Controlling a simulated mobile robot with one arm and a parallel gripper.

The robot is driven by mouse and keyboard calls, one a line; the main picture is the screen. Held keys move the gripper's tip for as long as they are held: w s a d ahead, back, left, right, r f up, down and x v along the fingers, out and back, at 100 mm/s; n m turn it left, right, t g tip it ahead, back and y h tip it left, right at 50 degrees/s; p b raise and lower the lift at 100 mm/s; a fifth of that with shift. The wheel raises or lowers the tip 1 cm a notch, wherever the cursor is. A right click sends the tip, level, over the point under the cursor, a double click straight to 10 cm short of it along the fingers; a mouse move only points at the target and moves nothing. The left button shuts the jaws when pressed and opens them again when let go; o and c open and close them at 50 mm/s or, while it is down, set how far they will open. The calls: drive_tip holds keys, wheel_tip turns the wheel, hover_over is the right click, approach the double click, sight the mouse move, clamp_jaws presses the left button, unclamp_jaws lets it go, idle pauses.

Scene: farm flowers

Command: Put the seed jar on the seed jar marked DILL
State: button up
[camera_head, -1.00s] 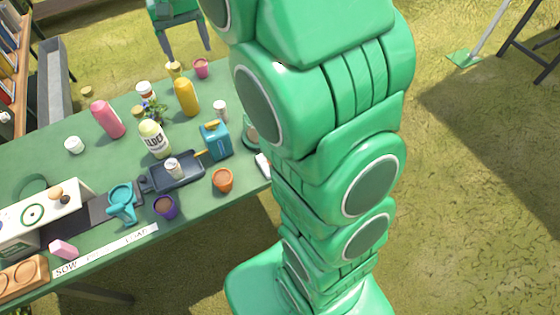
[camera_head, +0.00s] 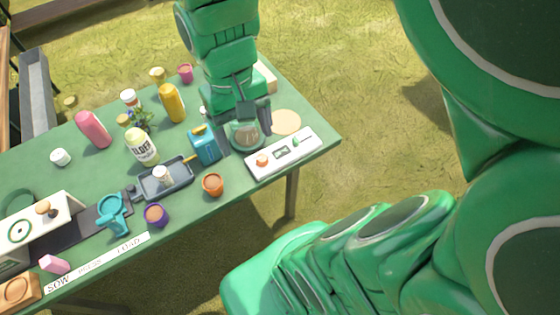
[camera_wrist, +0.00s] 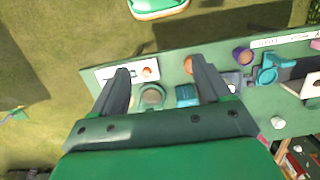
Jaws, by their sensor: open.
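A small white jar (camera_head: 162,175) stands in the dark tray (camera_head: 180,178) on the green table. Another jar with a white lid (camera_head: 129,97) stands farther back, by the flowers. Their labels are too small to read, so I cannot tell which is marked DILL. My gripper (camera_head: 244,138) is open and empty over the right end of the table, above a round green dish (camera_head: 248,136) and right of the blue watering can (camera_head: 205,146). In the wrist view my gripper (camera_wrist: 160,66) has its fingers wide apart, with the round dish (camera_wrist: 152,97) between them.
A terracotta pot (camera_head: 212,184) and a purple pot (camera_head: 156,214) are near the front edge. A white panel (camera_head: 283,153) lies at the right end.

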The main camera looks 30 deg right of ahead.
drive_tip(key=s+f, duration=0.2)
drive_tip(key=s, duration=0.5)
drive_tip(key=shift+s+d, duration=0.15)
drive_tip(key=shift+d, duration=0.25)
drive_tip(key=shift+a, duration=0.1)
idle(0.5)
